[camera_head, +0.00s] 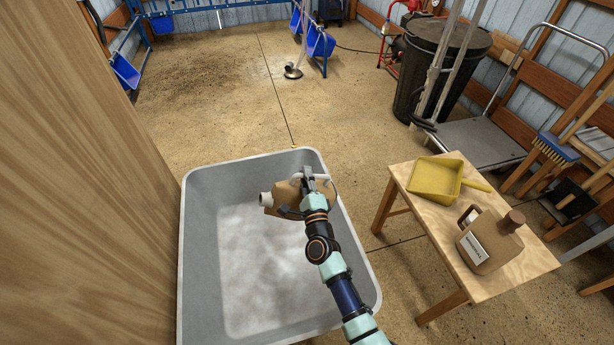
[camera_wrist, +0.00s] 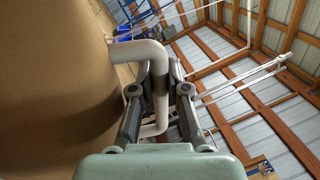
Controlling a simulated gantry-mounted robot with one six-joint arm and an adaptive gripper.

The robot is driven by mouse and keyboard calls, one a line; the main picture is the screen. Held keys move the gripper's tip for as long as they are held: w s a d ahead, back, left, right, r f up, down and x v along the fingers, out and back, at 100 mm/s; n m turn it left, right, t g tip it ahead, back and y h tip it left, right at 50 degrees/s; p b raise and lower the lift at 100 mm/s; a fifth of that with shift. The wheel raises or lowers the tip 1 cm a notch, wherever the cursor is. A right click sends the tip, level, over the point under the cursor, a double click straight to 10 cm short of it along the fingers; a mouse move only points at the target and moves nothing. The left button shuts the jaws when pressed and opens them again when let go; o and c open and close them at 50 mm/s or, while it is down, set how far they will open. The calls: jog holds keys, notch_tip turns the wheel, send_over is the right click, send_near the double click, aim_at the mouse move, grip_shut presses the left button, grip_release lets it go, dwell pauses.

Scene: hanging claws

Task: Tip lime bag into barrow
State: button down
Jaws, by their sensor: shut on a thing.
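My gripper (camera_head: 309,176) is shut on the white handle (camera_wrist: 143,50) of a tan container (camera_head: 318,196). The container looks like a jug rather than a bag. It lies tipped on its side over the grey barrow (camera_head: 189,240), a deep tub, with its white neck (camera_head: 265,199) pointing left. In the wrist view its tan body (camera_wrist: 55,75) fills the left side, and the fingers close around the handle. The barrow's floor shows a pale, mottled white patch (camera_head: 250,260). I see no stream falling from the neck. My arm hides part of the container and barrow.
A wooden table (camera_head: 425,207) at right holds a yellow dustpan-like scoop (camera_head: 434,181) and a labelled tan jug (camera_head: 488,242) with a brown cap. A wooden panel (camera_head: 80,170) bounds the left. A black bin (camera_head: 440,70) stands behind. Open floor (camera_head: 230,100) lies beyond the barrow.

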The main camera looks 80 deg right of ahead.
aim_at(297, 185)
jog(key=shift+w, duration=0.1)
jog(key=shift+w+a+f+n+b, duration=0.2)
jog(key=shift+w+n+b, duration=0.15)
jog(key=shift+n, duration=0.35)
jog(key=shift+f, duration=0.1)
jog(key=shift+w+a+f+n+t+b, duration=0.2)
jog(key=shift+w+f+n+t+b, duration=0.2)
jog(key=shift+n, duration=0.3)
jog(key=shift+w, duration=0.1)
jog(key=shift+w+a+f+n+b, duration=0.15)
jog(key=shift+w+f+n+b, duration=0.2)
jog(key=shift+n, duration=0.15)
jog(key=shift+f, duration=0.1)
jog(key=shift+w+a+n, duration=0.1)
jog(key=shift+w+n, duration=0.1)
jog(key=shift+n, duration=0.1)
